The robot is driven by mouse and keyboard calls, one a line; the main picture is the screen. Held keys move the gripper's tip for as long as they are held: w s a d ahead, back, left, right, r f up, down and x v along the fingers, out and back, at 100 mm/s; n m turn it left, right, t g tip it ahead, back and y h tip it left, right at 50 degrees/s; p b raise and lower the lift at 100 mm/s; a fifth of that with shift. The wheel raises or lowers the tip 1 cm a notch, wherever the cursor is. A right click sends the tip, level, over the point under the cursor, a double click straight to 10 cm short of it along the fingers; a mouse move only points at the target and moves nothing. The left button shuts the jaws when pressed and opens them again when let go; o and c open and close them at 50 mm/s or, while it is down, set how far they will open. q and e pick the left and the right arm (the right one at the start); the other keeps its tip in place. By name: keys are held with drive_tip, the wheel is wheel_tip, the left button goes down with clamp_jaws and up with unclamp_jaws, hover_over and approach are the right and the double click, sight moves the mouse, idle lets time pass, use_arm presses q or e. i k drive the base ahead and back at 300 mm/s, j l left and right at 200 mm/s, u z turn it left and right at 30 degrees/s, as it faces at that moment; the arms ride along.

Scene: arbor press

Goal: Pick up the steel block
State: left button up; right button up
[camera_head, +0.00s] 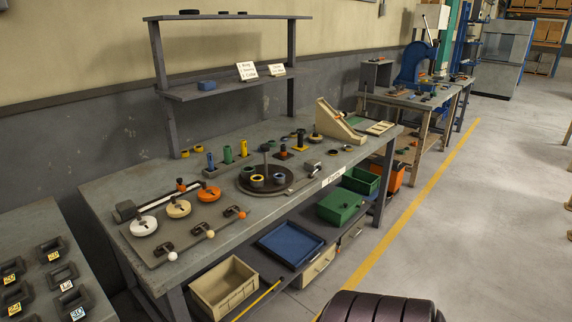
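I cannot single out the steel block with certainty. A small grey metal piece (312,164) lies toward the right side of the near workbench (95,192), but it is too small to identify. A blue arbor press (412,65) stands on a second bench (432,99) farther back, with several small parts around it, too small to tell apart. Neither of my grippers is in view.
The near bench holds a dark round turntable (244,187), a plate with ball-ended levers (160,252) and a beige wedge-shaped stand (335,122). Bins, including a beige one (222,290), sit below. A dark ribbed object (380,307) is at the bottom. The right floor is mostly clear.

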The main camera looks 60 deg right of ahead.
sight(310, 166)
drive_tip(key=z, duration=2.25)
drive_tip(key=i+u, duration=0.1)
drive_tip(key=u, duration=0.5)
drive_tip(key=i+l+u, duration=0.3)
drive_tip(key=l+u, duration=0.15)
drive_tip(key=l, duration=0.2)
drive_tip(key=i+l+u, duration=0.2)
drive_tip(key=l, duration=0.15)
drive_tip(key=l+u, duration=0.2)
drive_tip(key=l, duration=0.2)
